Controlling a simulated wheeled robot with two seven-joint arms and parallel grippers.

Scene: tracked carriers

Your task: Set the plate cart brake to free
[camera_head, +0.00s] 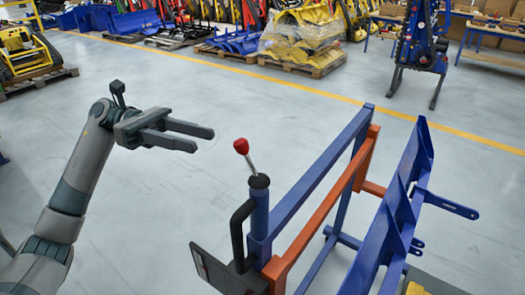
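The cart's blue and orange frame (318,190) stands at the lower middle and right of the view. A lever with a red knob (241,146) rises from a black cap on a blue post (259,215) at the cart's near left corner. The lever tilts to the left. A black curved handle (237,235) is beside the post. My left gripper (205,140) is open and empty, with its fingers pointing right. In the picture its tips lie just left of the red knob, apart from it. My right gripper is not in view.
Blue metal parts (397,220) stand along the cart's right side. A dark panel (215,270) sits low beside the post. Pallets with yellow (300,45) and blue parts line the back, beyond a yellow floor line. The grey floor left of the cart is clear.

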